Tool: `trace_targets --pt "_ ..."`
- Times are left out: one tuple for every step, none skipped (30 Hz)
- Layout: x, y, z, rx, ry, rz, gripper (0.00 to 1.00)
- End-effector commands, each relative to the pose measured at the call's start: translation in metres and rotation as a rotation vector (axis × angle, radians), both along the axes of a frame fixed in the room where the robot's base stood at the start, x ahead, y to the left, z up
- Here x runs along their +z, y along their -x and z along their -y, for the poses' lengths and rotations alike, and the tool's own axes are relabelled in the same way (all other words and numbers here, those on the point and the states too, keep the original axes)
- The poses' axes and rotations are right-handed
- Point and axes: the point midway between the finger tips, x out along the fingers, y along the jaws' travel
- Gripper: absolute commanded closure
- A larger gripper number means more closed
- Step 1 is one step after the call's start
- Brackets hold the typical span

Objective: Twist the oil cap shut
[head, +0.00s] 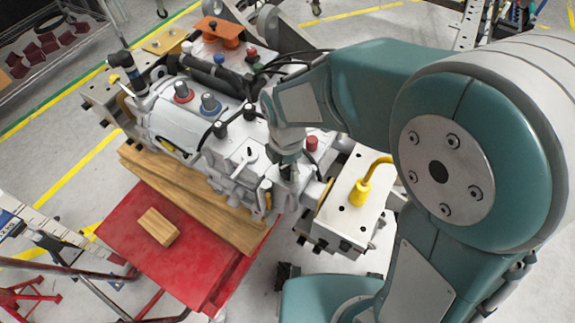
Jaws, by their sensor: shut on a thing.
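My gripper (287,172) points down onto the right end of the grey engine block (178,128), seen small beneath my teal arm. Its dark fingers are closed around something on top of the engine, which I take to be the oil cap. The cap is almost wholly hidden by the fingers and wrist. I cannot tell how far it is turned or how it sits on its opening.
A red cap (311,143) stands just right of my gripper. A fixture block (340,215) with a yellow plug (357,192) and cable is farther right. Wooden boards (190,195) and a red cart (185,250) lie in front. Black hoses run behind.

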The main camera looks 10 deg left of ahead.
Motion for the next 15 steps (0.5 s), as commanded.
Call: trace_targets --pt "-0.0018 0.0004 0.0006 -0.06 0.002 -0.003 1.0" --pt "-0.0019 0.0002 0.0006 -0.097 0.002 -0.003 1.0" --pt "-0.002 0.0001 0.0005 -0.143 0.002 -0.003 1.0" --pt "-0.002 0.0 0.0005 -0.173 0.002 -0.003 1.0" --pt "-0.0021 0.0 0.0005 -0.198 0.002 -0.003 1.0" --pt "-0.0021 -0.0001 0.0004 -0.223 0.002 -0.003 1.0" --pt "-0.0021 0.0 0.0004 -0.237 0.002 -0.003 1.0" --pt "-0.0022 -0.0001 0.0003 -0.244 0.002 -0.003 1.0" --pt "-0.0022 -0.0001 0.0003 -0.248 0.002 -0.004 1.0" --pt "-0.0022 -0.0001 0.0003 -0.248 0.002 -0.004 1.0" --pt "-0.0022 -0.0001 0.0003 -0.248 0.002 -0.004 1.0" --pt "-0.0022 -0.0001 0.0003 -0.247 0.002 -0.004 1.0" --pt "-0.0022 -0.0001 0.0003 -0.247 0.002 -0.004 1.0" --pt "-0.0022 -0.0001 0.0003 -0.247 0.002 -0.004 1.0" --pt "-0.0022 -0.0001 0.0003 -0.252 0.002 -0.003 1.0"
